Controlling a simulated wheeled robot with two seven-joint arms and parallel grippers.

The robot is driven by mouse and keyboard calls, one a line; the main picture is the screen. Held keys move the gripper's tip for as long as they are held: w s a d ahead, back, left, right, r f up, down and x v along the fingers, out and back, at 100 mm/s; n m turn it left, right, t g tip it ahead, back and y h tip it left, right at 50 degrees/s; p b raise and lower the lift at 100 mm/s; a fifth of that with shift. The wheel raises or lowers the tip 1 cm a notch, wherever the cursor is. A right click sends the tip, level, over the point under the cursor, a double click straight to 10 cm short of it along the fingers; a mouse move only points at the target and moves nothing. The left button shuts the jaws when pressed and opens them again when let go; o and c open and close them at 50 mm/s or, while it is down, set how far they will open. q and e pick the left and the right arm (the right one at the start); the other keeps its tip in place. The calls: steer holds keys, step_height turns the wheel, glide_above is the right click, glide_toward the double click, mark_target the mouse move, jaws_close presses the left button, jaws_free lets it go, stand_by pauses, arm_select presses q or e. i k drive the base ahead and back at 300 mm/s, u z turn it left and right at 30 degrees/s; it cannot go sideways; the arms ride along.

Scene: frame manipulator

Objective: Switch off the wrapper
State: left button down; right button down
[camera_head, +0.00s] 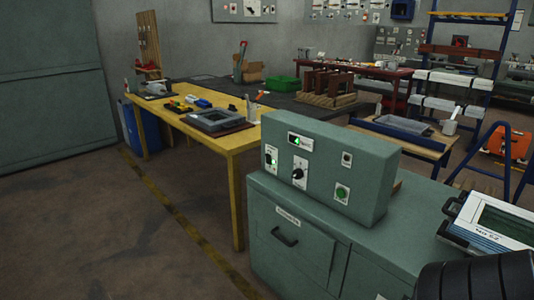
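A grey-green control box (330,153) stands on a matching cabinet (262,235) right of the picture's middle, and may be the wrapper. Its front carries a display lit green (300,140), a black rotary switch (298,173) on a white plate, and another small dark control (269,158) at its left end. To the right are a round green button (342,193) and a small switch plate (347,159). The label (288,216) on the cabinet is too small to read. Neither gripper is in view.
A yellow-legged table (238,138) with trays and small parts stands behind, left of the box. A white-framed device (492,228) lies on the cabinet's right. A black ribbed object (478,278) fills the bottom right corner. The floor (110,235) at left is clear.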

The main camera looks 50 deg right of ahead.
mark_target(269, 159)
steer(key=z, duration=0.7)
steer(key=i, duration=1.7)
steer(key=z, duration=1.85)
steer(key=i, duration=0.55)
steer(key=z, duration=0.7)
